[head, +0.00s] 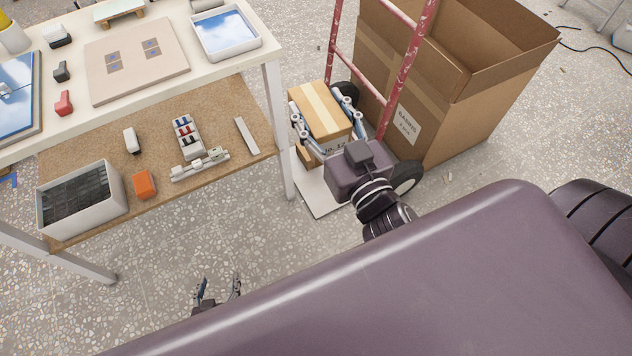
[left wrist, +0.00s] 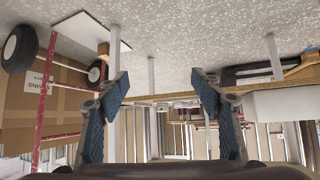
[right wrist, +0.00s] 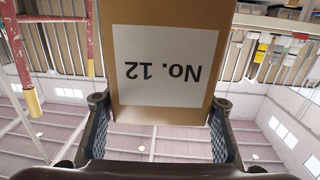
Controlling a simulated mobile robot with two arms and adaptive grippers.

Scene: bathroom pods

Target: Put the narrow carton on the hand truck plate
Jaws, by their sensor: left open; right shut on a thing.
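The narrow carton (head: 322,108) is brown with a pale tape strip on top. In the right wrist view the carton (right wrist: 165,65) shows a white "No. 12" label, upside down, between the fingers. My right gripper (head: 320,122) is shut on it, one finger at each side. The hand truck plate (head: 316,196) is a pale flat sheet on the floor, partly hidden by the carton and my right gripper. The carton is over or at the plate's far part; I cannot tell whether it touches. My left gripper (head: 218,286) is open and empty; it also shows in the left wrist view (left wrist: 160,85).
The hand truck's red frame (head: 410,65) rises behind the carton, with a black wheel (head: 406,176) beside the plate. A large open cardboard box (head: 460,105) stands behind it. A small brown block (head: 305,158) sits by the carton's base. A workbench leg (head: 281,130) stands close left.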

